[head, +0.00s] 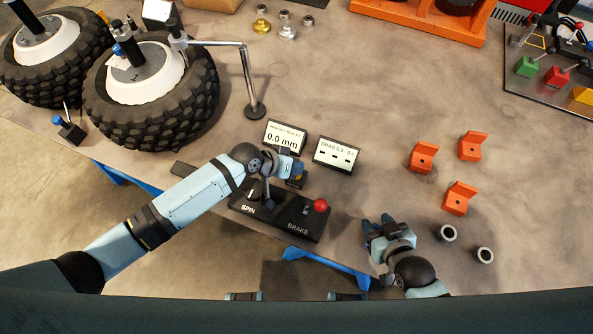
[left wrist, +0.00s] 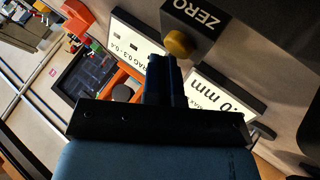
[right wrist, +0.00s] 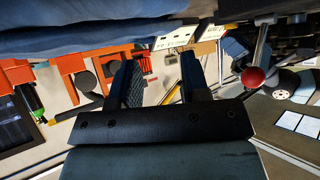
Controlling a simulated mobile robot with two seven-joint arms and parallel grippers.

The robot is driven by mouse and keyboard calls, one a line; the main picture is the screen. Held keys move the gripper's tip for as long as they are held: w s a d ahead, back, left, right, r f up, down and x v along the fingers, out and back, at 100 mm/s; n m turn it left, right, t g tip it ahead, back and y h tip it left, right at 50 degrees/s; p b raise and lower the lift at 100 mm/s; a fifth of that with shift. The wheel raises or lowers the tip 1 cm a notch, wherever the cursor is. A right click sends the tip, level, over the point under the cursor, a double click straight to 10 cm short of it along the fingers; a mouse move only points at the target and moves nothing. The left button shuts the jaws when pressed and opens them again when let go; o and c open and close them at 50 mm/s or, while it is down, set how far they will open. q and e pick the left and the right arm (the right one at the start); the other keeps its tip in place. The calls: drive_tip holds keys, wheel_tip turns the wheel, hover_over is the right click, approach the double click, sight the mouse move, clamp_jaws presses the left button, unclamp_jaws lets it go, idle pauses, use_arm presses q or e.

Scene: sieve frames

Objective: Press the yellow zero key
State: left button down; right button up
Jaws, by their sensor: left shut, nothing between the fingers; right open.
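The yellow zero key (left wrist: 180,43) is a round yellow button under a ZERO label (left wrist: 199,14) on a dark box in the left wrist view. In the head view the key is mostly hidden by my left gripper (head: 288,170). My left gripper is shut and empty, its fingertips (left wrist: 165,68) right beside the key; I cannot tell whether they touch it. My right gripper (head: 378,224) is open and empty, over the table's front edge, right of the black control panel (head: 276,214). Its spread fingers show in the right wrist view (right wrist: 162,80).
The panel has a SPIN lever and a red-knobbed BRAKE lever (head: 320,205). Two displays, one reading 0.0 mm (head: 284,139) and one showing DRAG (head: 336,154), stand behind it. Tyred wheels (head: 150,100) and a bent metal stand (head: 247,80) are at left. Orange brackets (head: 424,156) lie at right.

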drive_tip(key=shift+r, duration=0.15)
use_arm(q)
drive_tip(key=shift+r+p, duration=1)
use_arm(e)
drive_tip(key=shift+r, duration=0.95)
drive_tip(key=shift+f, duration=0.1)
use_arm(q)
wheel_tip(320, 180, up, 5)
drive_tip(key=p, duration=0.4)
drive_tip(key=shift+p, duration=0.35)
use_arm(e)
wheel_tip(320, 180, up, 5)
drive_tip(key=shift+w+f, duration=0.1)
drive_tip(key=shift+f, duration=0.25)
